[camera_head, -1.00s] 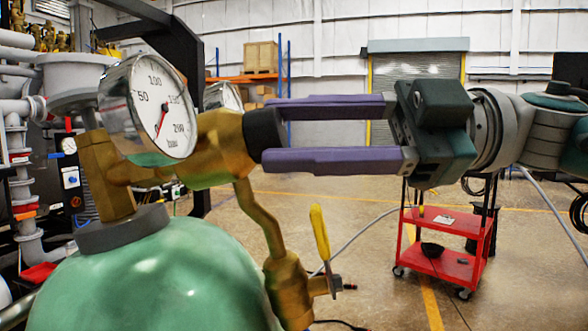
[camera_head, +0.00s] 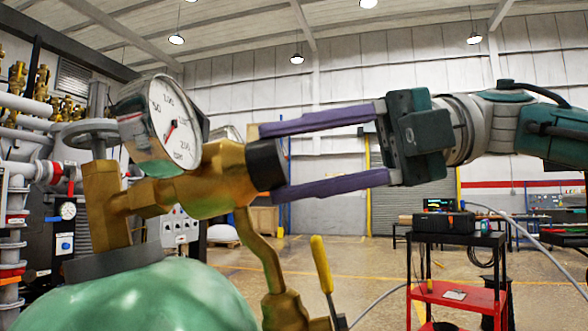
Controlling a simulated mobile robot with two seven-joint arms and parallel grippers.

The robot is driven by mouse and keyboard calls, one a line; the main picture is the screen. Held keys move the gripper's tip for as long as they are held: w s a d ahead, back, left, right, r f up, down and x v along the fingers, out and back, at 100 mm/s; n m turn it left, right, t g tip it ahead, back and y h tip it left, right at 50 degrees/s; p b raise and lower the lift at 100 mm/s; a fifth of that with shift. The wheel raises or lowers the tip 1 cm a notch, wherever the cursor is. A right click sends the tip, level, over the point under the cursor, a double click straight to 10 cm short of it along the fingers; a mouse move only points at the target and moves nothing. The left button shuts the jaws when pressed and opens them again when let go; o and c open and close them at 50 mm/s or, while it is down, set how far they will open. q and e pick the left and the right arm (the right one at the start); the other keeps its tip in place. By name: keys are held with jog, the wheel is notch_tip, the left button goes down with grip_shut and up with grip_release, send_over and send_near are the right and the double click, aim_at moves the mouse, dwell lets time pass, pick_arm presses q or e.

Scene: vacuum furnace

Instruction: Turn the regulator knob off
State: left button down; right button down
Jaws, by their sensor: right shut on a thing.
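The regulator knob (camera_head: 265,164) is a black cap on the right end of the brass regulator body (camera_head: 215,181). A round dial gauge (camera_head: 174,122) sits on the regulator, its red needle near the low left of the scale. My right gripper (camera_head: 274,160) comes in from the right, its two purple fingers shut on the knob, one above and one below. The regulator stands on a green gas cylinder (camera_head: 150,298). My left gripper is not in view.
A brass pipe leads down from the regulator to a valve with a yellow lever (camera_head: 321,264). A red cart (camera_head: 458,296) with a dark device on top stands at the right. Pipework fills the left side. Open floor lies between.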

jog(key=shift+n, duration=0.5)
jog(key=shift+c, duration=1.6)
grip_release()
